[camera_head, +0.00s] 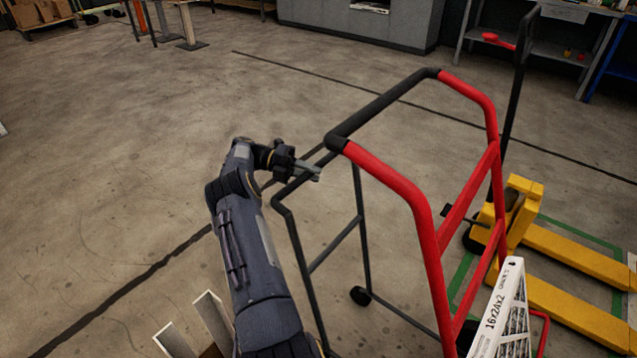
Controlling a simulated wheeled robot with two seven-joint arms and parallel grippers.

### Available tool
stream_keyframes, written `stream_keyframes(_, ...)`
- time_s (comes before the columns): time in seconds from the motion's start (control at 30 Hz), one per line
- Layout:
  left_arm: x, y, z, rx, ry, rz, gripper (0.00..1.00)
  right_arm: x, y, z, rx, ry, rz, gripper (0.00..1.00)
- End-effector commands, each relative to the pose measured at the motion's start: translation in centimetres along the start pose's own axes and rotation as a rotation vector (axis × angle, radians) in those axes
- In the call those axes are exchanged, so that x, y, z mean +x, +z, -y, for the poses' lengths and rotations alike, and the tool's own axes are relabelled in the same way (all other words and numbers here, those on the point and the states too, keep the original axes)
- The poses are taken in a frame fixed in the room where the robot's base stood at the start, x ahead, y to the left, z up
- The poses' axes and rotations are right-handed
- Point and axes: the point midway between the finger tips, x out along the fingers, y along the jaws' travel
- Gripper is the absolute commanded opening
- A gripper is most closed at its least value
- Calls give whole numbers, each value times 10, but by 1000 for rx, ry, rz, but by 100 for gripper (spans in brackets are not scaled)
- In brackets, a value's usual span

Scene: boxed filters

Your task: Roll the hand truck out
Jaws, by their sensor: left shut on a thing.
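The hand truck (395,182) stands upright in the middle right of the head view, with a red tubular frame and a black top handle. A thinner dark tube frame (292,232) with a small black wheel (360,296) joins it on the left. My left gripper (312,172) is shut on the upper bar of this dark frame, just left of the black handle. A white filter box marked 16x24x2 (491,322) stands by the lower red frame, its bottom cut off by the picture edge. My right gripper is not in view.
A yellow pallet jack (575,258) with a tall dark handle stands close on the right, over green floor lines. Grey cabinets (350,25) and a shelf are at the back.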

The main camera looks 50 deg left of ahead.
Motion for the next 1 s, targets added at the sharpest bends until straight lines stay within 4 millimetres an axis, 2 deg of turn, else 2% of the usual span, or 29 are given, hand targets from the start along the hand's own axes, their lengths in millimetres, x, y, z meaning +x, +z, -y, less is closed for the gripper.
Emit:
stream_keyframes(0.03,-4,2,-5,1,2,6,0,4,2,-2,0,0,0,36)
stream_keyframes(0.27,-13,7,-5,-1,3,5,0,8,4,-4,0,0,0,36)
stream_keyframes(0.83,-16,9,-4,0,2,3,0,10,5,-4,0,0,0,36)
stream_keyframes(0.87,-16,9,-4,0,2,3,24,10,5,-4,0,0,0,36)
stream_keyframes(1.0,-16,9,-4,0,1,2,43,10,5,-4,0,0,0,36)
